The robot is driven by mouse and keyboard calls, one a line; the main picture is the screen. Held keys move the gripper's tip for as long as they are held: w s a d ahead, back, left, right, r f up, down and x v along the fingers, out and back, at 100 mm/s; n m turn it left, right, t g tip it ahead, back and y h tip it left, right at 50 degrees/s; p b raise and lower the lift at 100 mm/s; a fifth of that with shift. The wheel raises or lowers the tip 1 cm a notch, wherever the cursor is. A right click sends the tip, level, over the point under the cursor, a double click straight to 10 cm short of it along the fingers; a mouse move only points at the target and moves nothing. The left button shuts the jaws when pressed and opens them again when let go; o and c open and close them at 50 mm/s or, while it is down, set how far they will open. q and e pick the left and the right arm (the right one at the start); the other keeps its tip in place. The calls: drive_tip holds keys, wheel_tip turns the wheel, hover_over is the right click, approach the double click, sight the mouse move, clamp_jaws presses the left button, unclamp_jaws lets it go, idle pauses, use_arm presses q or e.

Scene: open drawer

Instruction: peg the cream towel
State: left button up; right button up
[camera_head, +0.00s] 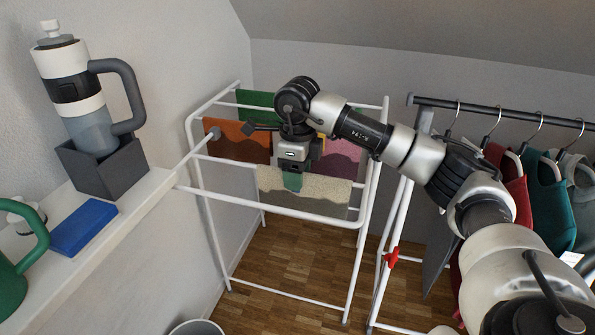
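A small green piece that looks like a peg (292,182) shows directly under the gripper, against the towel's upper edge. The fingers are hidden from this angle, so I cannot tell whether they close on it or whether it grips the towel. My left gripper is not in view.
An orange towel (237,140), a green towel (256,100) and a pink towel (340,157) hang behind. A clothes rail (500,110) with several garments stands right. The left shelf (105,235) holds a blue box (83,227) and a bottle in a grey holder (105,168).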

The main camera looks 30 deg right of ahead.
drive_tip(key=shift+o, duration=0.9)
drive_tip(key=shift+r, duration=0.3)
wheel_tip(320, 180, up, 9)
drive_tip(key=shift+p, duration=0.65)
drive_tip(key=shift+r, duration=0.6)
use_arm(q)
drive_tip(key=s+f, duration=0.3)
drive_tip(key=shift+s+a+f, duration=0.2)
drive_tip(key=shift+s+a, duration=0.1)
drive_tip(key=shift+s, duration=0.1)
